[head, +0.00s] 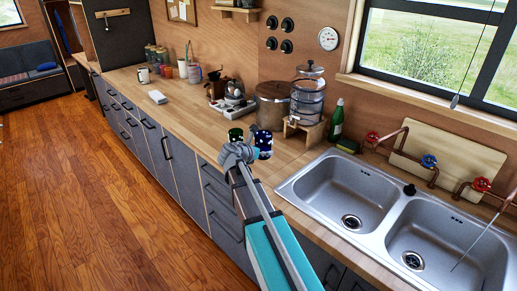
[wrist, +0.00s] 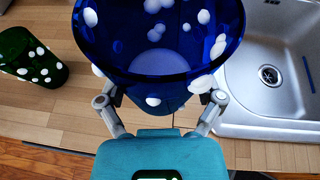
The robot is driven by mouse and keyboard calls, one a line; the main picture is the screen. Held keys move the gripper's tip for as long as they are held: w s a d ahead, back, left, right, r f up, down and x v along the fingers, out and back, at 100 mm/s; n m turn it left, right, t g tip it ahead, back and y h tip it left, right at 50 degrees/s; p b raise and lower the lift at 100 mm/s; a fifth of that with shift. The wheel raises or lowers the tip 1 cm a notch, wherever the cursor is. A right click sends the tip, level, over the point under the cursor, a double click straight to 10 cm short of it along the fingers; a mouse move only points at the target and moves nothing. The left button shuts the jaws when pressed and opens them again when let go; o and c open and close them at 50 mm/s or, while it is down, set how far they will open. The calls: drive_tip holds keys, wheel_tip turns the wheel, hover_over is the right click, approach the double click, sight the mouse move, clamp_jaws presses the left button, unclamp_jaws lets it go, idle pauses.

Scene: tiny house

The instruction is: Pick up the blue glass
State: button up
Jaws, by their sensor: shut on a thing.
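The blue glass (wrist: 160,65) has white dots and fills the upper middle of the wrist view. My gripper (wrist: 165,108) is shut on it, with one finger on each side. In the head view the blue glass (head: 264,143) shows just beyond my gripper (head: 245,150), partly hidden by it, at the counter's front edge left of the sink. The glass looks upright; I cannot tell whether its base touches the counter.
A green dotted glass (head: 235,137) is close by on the left; it also shows in the wrist view (wrist: 30,57). The double sink (head: 345,192) is to the right. A glass dispenser (head: 307,98) and a green bottle (head: 336,121) stand behind on the wooden counter (head: 190,110).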

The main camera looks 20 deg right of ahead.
drive_tip(key=s+r+p, duration=0.2)
drive_tip(key=s+r, duration=0.1)
drive_tip(key=s, duration=0.3)
drive_tip(key=shift+s+a+p, duration=0.3)
drive_tip(key=shift+s+p, duration=0.05)
drive_tip(key=shift+s, duration=0.05)
drive_tip(key=shift+s, duration=0.1)
idle(0.3)
idle(0.7)
idle(0.4)
